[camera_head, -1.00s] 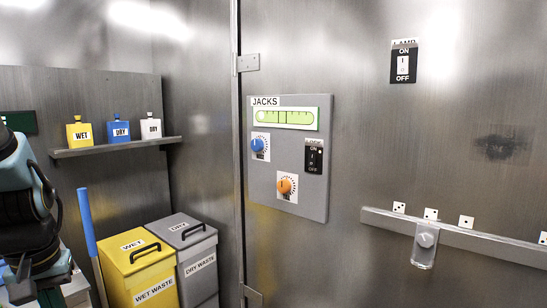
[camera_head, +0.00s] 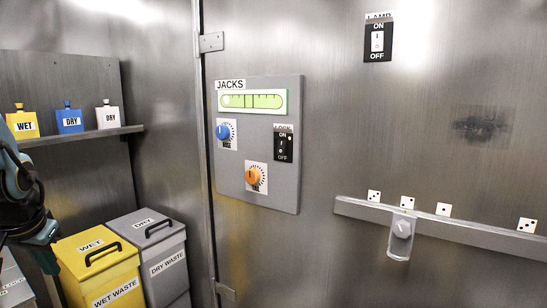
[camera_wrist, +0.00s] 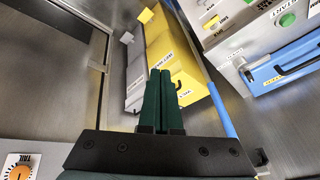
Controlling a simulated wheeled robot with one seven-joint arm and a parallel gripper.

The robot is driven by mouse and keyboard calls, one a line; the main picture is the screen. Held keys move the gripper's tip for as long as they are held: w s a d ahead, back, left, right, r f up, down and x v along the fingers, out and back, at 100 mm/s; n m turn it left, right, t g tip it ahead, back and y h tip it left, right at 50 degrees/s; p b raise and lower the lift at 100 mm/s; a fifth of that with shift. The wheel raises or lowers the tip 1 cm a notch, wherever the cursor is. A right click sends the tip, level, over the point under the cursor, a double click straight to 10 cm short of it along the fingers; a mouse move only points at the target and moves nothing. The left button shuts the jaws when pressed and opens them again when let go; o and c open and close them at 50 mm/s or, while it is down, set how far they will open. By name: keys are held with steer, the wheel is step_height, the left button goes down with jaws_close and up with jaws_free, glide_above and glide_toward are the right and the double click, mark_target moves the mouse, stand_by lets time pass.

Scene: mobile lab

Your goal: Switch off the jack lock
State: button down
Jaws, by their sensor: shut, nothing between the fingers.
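The grey JACKS panel (camera_head: 232,178) is on the metal wall in the middle of the head view. The black lock switch (camera_head: 283,143), marked ON above and OFF below, sits at its right side. Its rocker is too small to tell which way it is pressed. A green level gauge (camera_head: 252,101), a blue knob (camera_head: 224,131) and an orange knob (camera_head: 254,177) share the panel. My gripper (camera_wrist: 160,74) shows shut and empty in the wrist view, pointing toward the waste bins. In the head view my arm is at the far left, well away from the switch.
A yellow wet waste bin (camera_head: 105,275) and a grey dry waste bin (camera_head: 160,250) stand left of the panel. A shelf (camera_head: 85,136) above holds several bottles. A LAMP switch (camera_head: 378,40) and a rail (camera_head: 460,230) are to the right. The wall before the panel is clear.

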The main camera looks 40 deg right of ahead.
mark_target(280, 152)
steer(key=w+d+r+m+t+h+b, duration=0.1)
steer(key=w+d+r+m+t+h, duration=0.2)
steer(key=d+m, duration=0.5)
steer(key=w+d+r+m+h+b, duration=0.1)
steer(key=d+r+m+h+b, duration=0.2)
steer(key=d, duration=0.9)
steer(key=s+d+r+m+g+h, duration=0.1)
steer(key=s+d+r+m+h, duration=0.1)
steer(key=s+d+r+m, duration=0.1)
steer(key=s+d+r+m+g+h+b, duration=0.1)
steer(key=s+d+r+m+h, duration=0.2)
steer(key=d+m, duration=0.4)
steer(key=s+d+r+m+g+h, duration=0.2)
steer(key=s+d+r+m+h, duration=0.1)
steer(key=s+d, duration=0.4)
step_height(280, 152, up, 2)
steer(key=shift+d+r+m, duration=0.15)
steer(key=shift+d+m, duration=0.75)
steer(key=shift+d, duration=0.1)
steer(key=p+x, duration=0.3)
steer(key=x, duration=1.1)
steer(key=shift+r, duration=0.1)
